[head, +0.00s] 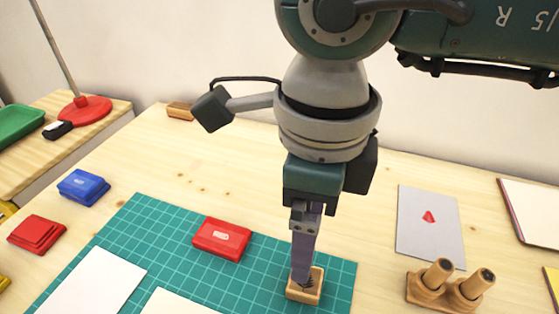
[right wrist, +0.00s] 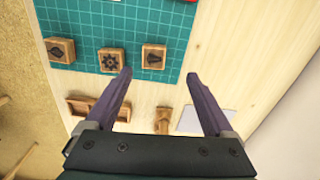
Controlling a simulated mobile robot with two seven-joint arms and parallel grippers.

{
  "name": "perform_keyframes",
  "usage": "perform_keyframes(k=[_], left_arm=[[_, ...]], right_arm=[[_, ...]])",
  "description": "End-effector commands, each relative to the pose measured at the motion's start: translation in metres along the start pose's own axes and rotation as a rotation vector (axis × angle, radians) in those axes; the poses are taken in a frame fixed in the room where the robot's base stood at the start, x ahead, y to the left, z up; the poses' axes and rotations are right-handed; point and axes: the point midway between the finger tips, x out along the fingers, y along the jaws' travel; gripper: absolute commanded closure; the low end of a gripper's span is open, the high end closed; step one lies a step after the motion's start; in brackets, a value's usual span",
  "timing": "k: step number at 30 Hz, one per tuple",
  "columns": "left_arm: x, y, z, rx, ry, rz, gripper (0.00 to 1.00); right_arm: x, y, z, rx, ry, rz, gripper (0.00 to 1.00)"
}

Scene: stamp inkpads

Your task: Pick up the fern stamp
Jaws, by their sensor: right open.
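Three square wooden stamps with dark emblems sit in a row on the green mat in the right wrist view: a left stamp (right wrist: 60,50), a middle stamp with a gear-like or sun-like emblem (right wrist: 110,61), and a right stamp (right wrist: 153,57). Which one is the fern is too small to tell. The right stamp also shows in the head view (head: 304,292), below my fingers. My right gripper (right wrist: 158,77) is open and empty, pointing down. The fingers partly cover this stamp in the head view (head: 302,278).
The green cutting mat (head: 335,275) also carries a red inkpad (head: 222,238) and white paper (head: 92,281). A wooden holder with two upright pegs (head: 450,287) and a grey card with a red mark (head: 430,240) lie right. Blue (head: 83,187) and red pads (head: 37,234) lie left.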

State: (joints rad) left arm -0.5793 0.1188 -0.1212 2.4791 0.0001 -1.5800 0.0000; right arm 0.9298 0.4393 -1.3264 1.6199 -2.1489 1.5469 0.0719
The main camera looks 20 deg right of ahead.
Motion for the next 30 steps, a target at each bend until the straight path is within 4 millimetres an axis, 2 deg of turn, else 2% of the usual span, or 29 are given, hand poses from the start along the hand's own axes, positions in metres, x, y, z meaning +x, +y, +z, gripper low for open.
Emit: perform_keyframes(k=[4, 11, 19, 28, 30], left_arm=[[0.003, -0.001, 0.001, 0.001, 0.001, -0.004, 0.06], [0.004, -0.003, 0.002, 0.005, 0.000, -0.007, 0.06], [0.009, -0.002, 0.003, 0.004, 0.001, -0.007, 0.06], [0.010, 0.000, 0.003, -0.001, 0.001, -0.001, 0.06], [0.010, 0.000, 0.003, -0.003, 0.001, 0.001, 0.06]], right_arm=[[0.025, 0.002, -0.001, -0.001, 0.004, 0.003, 0.12], [0.047, 0.004, -0.002, -0.002, 0.001, 0.004, 0.12], [0.087, 0.010, -0.007, -0.002, 0.000, 0.005, 0.12], [0.092, 0.009, -0.007, -0.003, -0.002, 0.004, 0.12], [0.092, 0.009, -0.007, -0.003, -0.002, 0.004, 0.19]])
